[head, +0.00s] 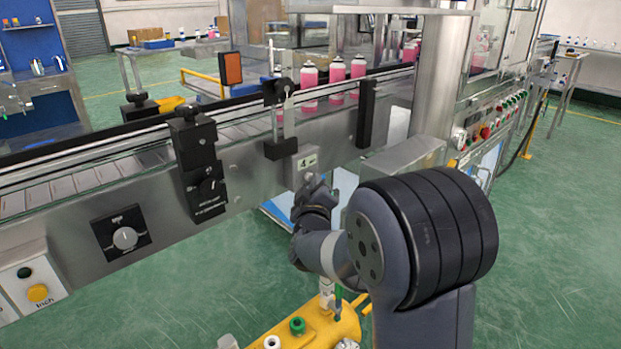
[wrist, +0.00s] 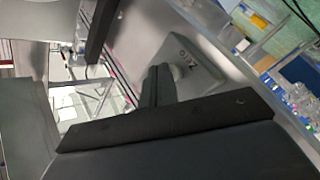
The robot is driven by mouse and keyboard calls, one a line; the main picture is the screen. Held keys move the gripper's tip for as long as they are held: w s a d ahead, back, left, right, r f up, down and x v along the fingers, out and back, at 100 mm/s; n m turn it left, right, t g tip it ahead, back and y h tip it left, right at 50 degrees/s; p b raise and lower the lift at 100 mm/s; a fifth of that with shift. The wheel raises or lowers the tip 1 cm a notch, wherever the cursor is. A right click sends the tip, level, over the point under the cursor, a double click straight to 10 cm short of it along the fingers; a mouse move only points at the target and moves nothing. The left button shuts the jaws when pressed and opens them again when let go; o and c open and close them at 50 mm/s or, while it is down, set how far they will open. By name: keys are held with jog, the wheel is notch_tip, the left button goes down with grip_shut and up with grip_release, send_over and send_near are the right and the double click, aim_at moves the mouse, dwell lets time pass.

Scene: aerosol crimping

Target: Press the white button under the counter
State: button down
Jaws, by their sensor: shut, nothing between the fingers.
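The counter (head: 306,161) is a small grey box with a display reading about 4, mounted on the side of the conveyor. It also shows in the wrist view as a pale box (wrist: 203,62). A pale round button (wrist: 178,71) shows on it beside my fingertips. In the head view the button is small and mostly hidden by my gripper (head: 312,181). My gripper is shut and empty, its tips just below the counter display. In the wrist view the closed fingers (wrist: 158,84) reach to the button; I cannot tell whether they touch it.
Several pink cans (head: 309,82) stand on the conveyor (head: 100,177). A black knob block (head: 198,165) sits to the left. A yellow machine part (head: 325,328) with fittings is below my arm.

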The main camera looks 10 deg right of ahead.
jog(key=shift+w+a, duration=0.2)
dwell(0.3)
jog(key=shift+d, duration=0.1)
jog(key=shift+s+d, duration=0.4)
jog(key=shift+s, duration=0.3)
jog(key=shift+s+d, duration=0.1)
jog(key=shift+s+d+b, duration=0.4)
jog(key=shift+s+d, duration=0.25)
jog(key=shift+s, duration=0.35)
jog(key=shift+s+d+b, duration=0.35)
jog(key=shift+s+d, duration=0.3)
jog(key=shift+s, duration=0.3)
jog(key=shift+s+d+b, duration=0.3)
jog(key=shift+s+d, duration=0.25)
jog(key=shift+s, duration=0.25)
jog(key=shift+s+d+b, duration=0.25)
jog(key=shift+s+d, duration=0.25)
jog(key=shift+s, duration=0.3)
